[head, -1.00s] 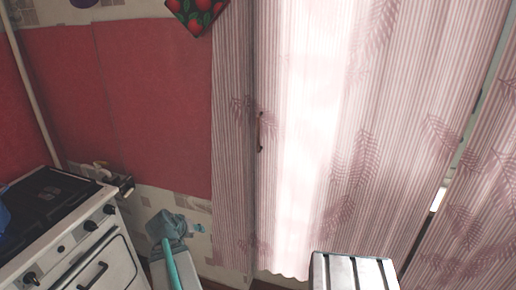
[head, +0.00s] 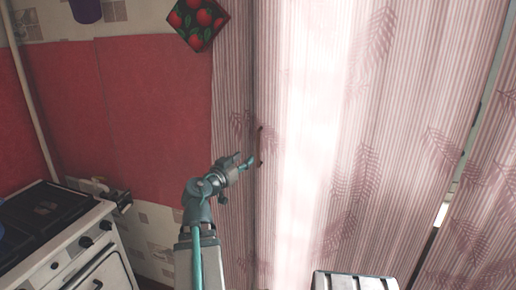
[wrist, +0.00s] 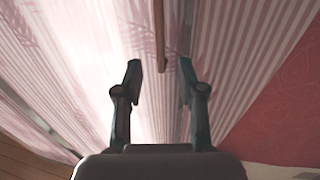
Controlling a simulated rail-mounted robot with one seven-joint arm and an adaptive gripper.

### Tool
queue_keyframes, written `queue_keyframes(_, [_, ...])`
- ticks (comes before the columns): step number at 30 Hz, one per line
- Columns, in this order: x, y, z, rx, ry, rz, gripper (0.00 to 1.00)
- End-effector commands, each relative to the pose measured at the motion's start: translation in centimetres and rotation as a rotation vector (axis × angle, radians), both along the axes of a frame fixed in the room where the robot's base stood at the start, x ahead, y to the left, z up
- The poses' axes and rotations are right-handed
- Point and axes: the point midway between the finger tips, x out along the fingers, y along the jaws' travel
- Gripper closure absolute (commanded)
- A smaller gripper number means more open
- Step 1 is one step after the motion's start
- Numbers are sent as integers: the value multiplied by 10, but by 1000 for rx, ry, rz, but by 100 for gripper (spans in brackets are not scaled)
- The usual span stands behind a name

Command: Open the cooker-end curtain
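The pink striped curtain (head: 400,110) with a leaf pattern hangs closed beside the cooker. A thin brown handle (head: 260,147) is on its left edge, next to a narrower striped strip (head: 230,90). My gripper (head: 246,163) is just left of the handle in the head view, and whether they touch cannot be told there. In the wrist view my gripper (wrist: 160,72) is open, with nothing between its fingers. The handle (wrist: 159,35) shows there beyond the fingertips, roughly in line with the space between them.
The white cooker (head: 75,245) with a black hob stands at lower left. A red wall panel (head: 150,120) and an apple-patterned pot holder (head: 198,22) are left of the curtain. Another striped curtain (head: 485,220) hangs at right, past a narrow gap.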

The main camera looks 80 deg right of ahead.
Motion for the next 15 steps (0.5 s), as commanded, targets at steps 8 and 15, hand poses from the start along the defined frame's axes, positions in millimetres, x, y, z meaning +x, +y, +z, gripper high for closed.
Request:
queue_keyframes(8, [-4, -13, 6, 3, 3, -2, 61])
queue_keyframes(15, [-12, -36, 4, 5, 2, -3, 61])
